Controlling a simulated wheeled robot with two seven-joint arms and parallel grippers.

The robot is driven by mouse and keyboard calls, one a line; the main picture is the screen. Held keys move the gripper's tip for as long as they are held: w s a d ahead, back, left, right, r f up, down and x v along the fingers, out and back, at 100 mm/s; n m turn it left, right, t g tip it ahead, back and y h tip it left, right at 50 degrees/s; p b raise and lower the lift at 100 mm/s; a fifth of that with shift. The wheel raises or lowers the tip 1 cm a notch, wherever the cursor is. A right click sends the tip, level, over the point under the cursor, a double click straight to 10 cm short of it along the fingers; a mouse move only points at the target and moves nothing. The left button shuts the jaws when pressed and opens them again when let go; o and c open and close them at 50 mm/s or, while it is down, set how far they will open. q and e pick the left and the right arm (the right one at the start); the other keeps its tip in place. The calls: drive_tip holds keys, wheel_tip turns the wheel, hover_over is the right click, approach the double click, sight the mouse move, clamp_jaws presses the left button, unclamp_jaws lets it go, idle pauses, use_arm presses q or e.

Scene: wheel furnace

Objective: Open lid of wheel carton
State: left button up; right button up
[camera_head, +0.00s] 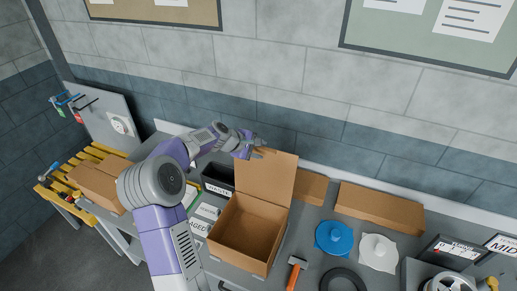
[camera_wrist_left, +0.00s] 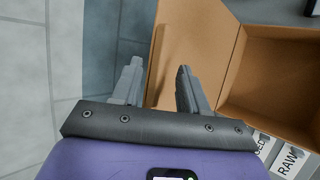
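The wheel carton (camera_head: 229,243) is a brown cardboard box on the grey worktop, open at the top. Its inside looks empty. Its lid (camera_head: 272,182) stands raised at the back side of the box. In the left wrist view the lid (camera_wrist_left: 205,45) and the open carton (camera_wrist_left: 270,75) fill the right side. My left gripper (camera_head: 262,151) is at the lid's upper edge. In the left wrist view the fingers of the left gripper (camera_wrist_left: 157,72) are apart, with the lid's edge showing in the gap; contact cannot be told. My right gripper is not in view.
A black bin (camera_head: 217,181) and labelled boxes stand left of the carton. A hammer (camera_head: 296,270), a blue part (camera_head: 334,238) and a white part (camera_head: 378,252) lie to the right.

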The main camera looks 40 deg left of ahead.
use_arm(q)
drive_tip(key=shift+r, duration=0.1)
drive_tip(key=b+v, duration=0.1)
drive_tip(key=v, duration=0.6)
drive_tip(key=shift+s+b, duration=0.2)
drive_tip(key=shift+b, duration=0.1)
idle(0.4)
